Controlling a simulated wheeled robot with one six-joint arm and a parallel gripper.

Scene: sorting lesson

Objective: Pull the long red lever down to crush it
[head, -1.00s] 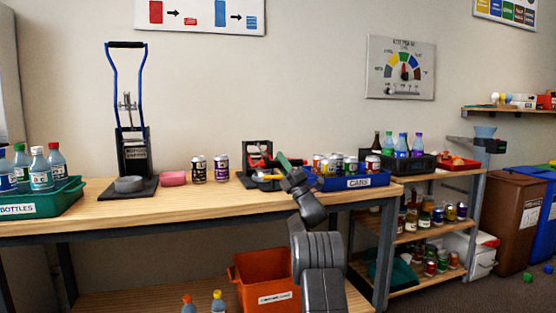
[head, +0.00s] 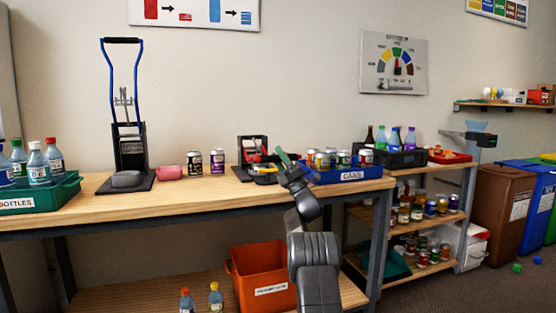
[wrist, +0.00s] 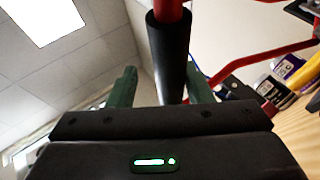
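The small can crusher (head: 252,150) stands on the workbench in the head view, dark with red parts. My gripper (head: 284,160), with green fingers, is just right of it and hides part of it. In the wrist view the red lever (wrist: 172,8) with its black grip (wrist: 168,52) runs between the two green fingers of my gripper (wrist: 160,88). A gap shows between the grip and the left finger, so the fingers look open around it. The lever's full angle and any can inside the crusher are hard to make out.
A blue CANS bin (head: 348,174) stands close right of my gripper. Two cans (head: 206,162), a pink block (head: 170,172) and a tall blue-handled press (head: 122,120) stand to the left. An orange bin (head: 262,278) is below the bench.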

